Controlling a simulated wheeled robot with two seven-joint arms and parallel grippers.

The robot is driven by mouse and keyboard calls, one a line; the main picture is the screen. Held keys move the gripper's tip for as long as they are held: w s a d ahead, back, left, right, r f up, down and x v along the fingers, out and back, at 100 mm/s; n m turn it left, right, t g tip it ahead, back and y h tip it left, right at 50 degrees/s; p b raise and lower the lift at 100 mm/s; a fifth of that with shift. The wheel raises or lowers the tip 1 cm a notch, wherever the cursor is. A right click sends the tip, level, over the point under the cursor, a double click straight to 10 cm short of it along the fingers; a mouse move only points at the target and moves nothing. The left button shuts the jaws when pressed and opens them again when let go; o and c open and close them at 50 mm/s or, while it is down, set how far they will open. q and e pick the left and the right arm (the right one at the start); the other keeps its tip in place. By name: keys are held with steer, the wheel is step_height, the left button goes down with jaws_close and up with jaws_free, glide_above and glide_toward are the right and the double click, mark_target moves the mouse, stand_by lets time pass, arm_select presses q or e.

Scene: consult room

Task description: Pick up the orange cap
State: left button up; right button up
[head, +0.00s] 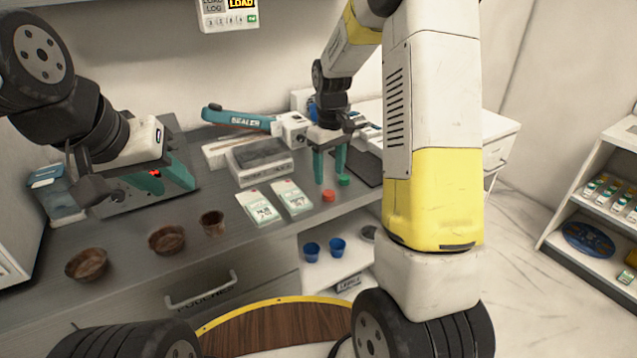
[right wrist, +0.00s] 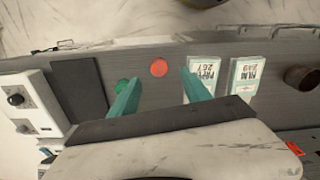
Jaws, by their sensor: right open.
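The orange cap (head: 328,196) is a small red-orange disc on the grey counter, in front of the two printed packets' right end. In the right wrist view the orange cap (right wrist: 159,68) lies in line with the gap between my fingers, just beyond the tips. My right gripper (head: 330,178) is open and empty, its teal fingers pointing down above the counter near the cap.
Two packets (head: 258,207) lie left of the caps. Three brown bowls (head: 167,239) stand along the counter's front. A teal sealer (head: 240,119) stands at the back. A dark mat (head: 364,167) lies right of the caps. Blue cups (head: 338,245) stand on a shelf below.

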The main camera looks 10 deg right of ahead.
mark_target(329, 193)
steer(key=f, duration=0.6)
steer(key=shift+w+f, duration=0.2)
steer(key=shift+f, duration=0.2)
jaws_close()
